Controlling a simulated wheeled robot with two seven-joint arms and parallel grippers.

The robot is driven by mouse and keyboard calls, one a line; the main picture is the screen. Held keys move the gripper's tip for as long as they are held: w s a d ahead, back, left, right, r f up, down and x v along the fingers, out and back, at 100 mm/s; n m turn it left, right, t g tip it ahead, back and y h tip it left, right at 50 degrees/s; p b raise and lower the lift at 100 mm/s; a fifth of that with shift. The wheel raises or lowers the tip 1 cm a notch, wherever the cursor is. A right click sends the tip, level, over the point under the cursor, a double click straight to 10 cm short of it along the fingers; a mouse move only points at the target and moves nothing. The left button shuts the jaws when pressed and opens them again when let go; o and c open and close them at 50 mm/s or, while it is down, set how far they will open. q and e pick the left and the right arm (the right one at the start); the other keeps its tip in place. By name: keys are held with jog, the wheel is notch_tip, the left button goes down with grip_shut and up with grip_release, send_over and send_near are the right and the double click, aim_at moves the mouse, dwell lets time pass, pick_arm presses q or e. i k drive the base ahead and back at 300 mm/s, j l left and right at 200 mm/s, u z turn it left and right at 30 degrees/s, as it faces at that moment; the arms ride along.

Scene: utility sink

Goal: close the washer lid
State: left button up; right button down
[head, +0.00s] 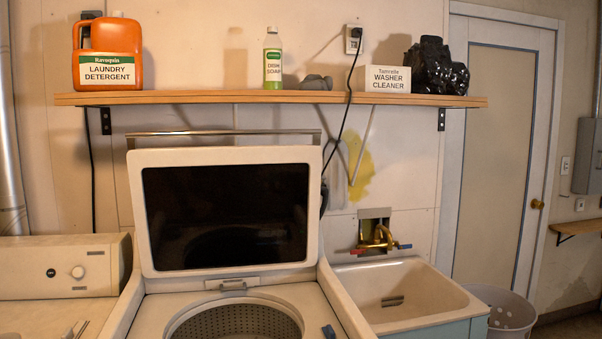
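The washer lid (226,210) stands raised, roughly upright, at the back of the white top-loading washer (322,296). It has a pale frame around a dark glossy panel. A small metal handle or latch (233,286) shows at the back edge of the opening, below the lid. The washer's tub (235,321) is uncovered, with its perforated inner wall visible; the bottom edge of the picture cuts it off. Neither of my grippers can be made out in the head view.
A wooden shelf (200,98) runs above the lid, carrying an orange detergent jug (108,45), dish soap (273,62) and a washer cleaner box (387,79). A utility sink (440,297) stands at right. A small blue object (328,331) lies on the washer's right rim.

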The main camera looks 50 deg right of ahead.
aim_at(214, 209)
jog(key=k+l, duration=0.1)
jog(key=l, duration=0.4)
jog(key=k+l+u, duration=0.1)
jog(key=l, duration=0.4)
jog(key=k+l, duration=0.1)
jog(key=l, duration=0.45)
jog(key=k+l+u, duration=0.1)
jog(key=l, duration=0.4)
jog(key=k+l, duration=0.1)
jog(key=l, duration=0.4)
jog(key=k+l+u, duration=0.1)
jog(key=l, duration=0.4)
jog(key=k+l+u, duration=0.1)
jog(key=l, duration=0.35)
jog(key=k+l, duration=0.25)
jog(key=l, duration=0.25)
